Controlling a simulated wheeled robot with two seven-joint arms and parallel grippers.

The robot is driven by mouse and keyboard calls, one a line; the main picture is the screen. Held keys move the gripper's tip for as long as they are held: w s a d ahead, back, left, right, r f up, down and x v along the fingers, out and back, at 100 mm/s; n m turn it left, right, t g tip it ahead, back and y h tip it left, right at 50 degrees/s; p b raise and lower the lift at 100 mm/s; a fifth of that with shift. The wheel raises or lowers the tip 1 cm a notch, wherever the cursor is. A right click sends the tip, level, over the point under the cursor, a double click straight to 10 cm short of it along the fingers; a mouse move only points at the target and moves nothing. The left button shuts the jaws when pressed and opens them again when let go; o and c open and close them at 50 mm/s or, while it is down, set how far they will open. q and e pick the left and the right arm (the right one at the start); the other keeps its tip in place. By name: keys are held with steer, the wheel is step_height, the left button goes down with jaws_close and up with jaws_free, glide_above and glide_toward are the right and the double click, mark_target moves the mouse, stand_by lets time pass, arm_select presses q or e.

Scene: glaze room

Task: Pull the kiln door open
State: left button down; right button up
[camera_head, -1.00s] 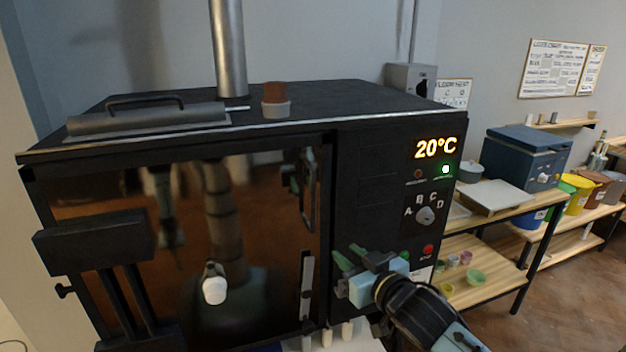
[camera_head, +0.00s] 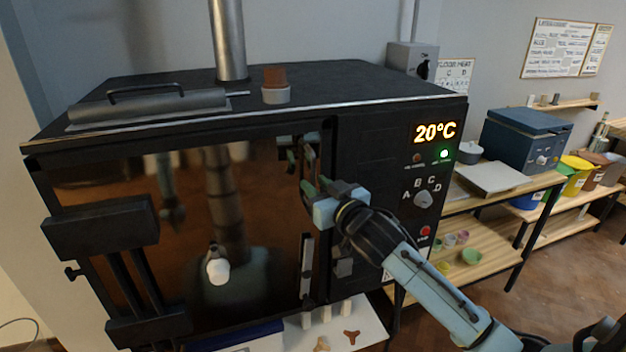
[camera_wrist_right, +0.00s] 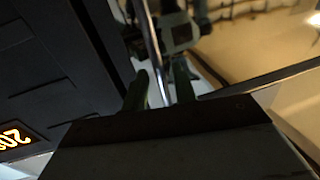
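The black kiln (camera_head: 390,115) fills the middle of the head view. Its door (camera_head: 110,185) is shut, with a dark, mirror-like front. The door's upright handle (camera_head: 313,160) is near the door's right edge, partly hidden by my gripper. My right gripper (camera_head: 314,187) is at the handle's lower part, its arm coming from the lower right. In the right wrist view, the open fingers (camera_wrist_right: 160,90) have the silver handle bar (camera_wrist_right: 152,45) running between them, with a visible gap beside the bar. My left gripper is not in view.
The kiln's control panel (camera_head: 423,199) with its lit 20°C display is right of the door. A terracotta pot (camera_head: 274,77) stands on top. Below the door, a pale board (camera_head: 370,325) holds small pieces. A wooden shelf (camera_head: 500,250) stands to the right.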

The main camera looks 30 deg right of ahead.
steer(key=shift+w, duration=1)
jaws_close()
